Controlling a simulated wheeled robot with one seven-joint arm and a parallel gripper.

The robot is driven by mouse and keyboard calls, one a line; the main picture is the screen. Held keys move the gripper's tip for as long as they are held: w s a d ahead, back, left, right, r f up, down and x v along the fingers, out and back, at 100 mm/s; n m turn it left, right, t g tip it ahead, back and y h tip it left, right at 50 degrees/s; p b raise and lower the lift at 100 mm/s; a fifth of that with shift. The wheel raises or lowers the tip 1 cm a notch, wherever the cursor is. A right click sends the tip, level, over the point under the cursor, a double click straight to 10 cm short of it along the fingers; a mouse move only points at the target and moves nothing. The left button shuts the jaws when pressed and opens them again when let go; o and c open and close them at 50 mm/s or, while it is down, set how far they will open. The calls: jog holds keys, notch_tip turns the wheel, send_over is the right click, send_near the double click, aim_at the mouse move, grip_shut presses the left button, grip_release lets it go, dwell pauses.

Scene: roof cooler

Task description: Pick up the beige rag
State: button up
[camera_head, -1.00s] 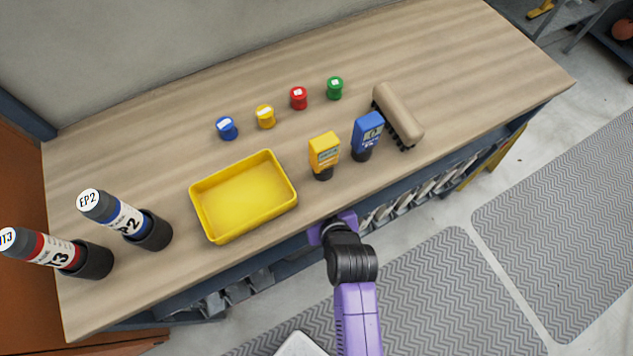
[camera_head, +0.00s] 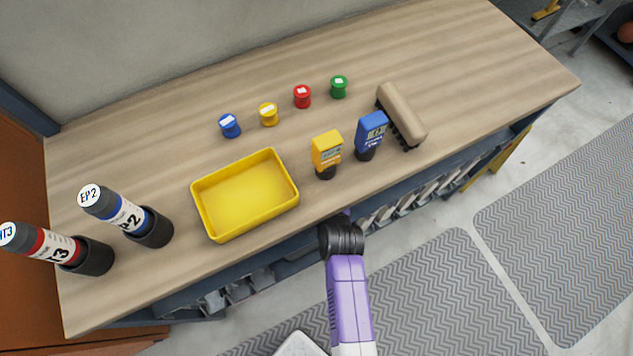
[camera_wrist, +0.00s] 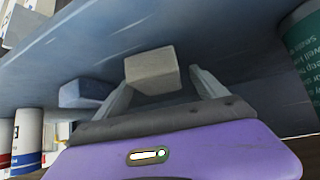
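A beige block-like thing, probably the folded beige rag (camera_wrist: 152,70), lies on a blue-grey shelf surface (camera_wrist: 235,45) in the wrist view. My gripper (camera_wrist: 162,80) is open, with one finger to each side of the beige thing's near end. A gap shows at the right finger; whether the left finger touches it I cannot tell. In the head view my gripper is hidden below the front edge of the workbench, and no rag shows there.
A blue-grey block (camera_wrist: 84,94) lies left of the beige thing, close to the left finger. A green container (camera_wrist: 305,50) stands at the right. On the workbench (camera_head: 440,60) above are a yellow tray (camera_head: 207,222), bottles (camera_head: 326,150) and a brush (camera_head: 400,112).

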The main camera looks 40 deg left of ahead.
jog(key=c, duration=1.4)
jog(key=shift+c, duration=0.2)
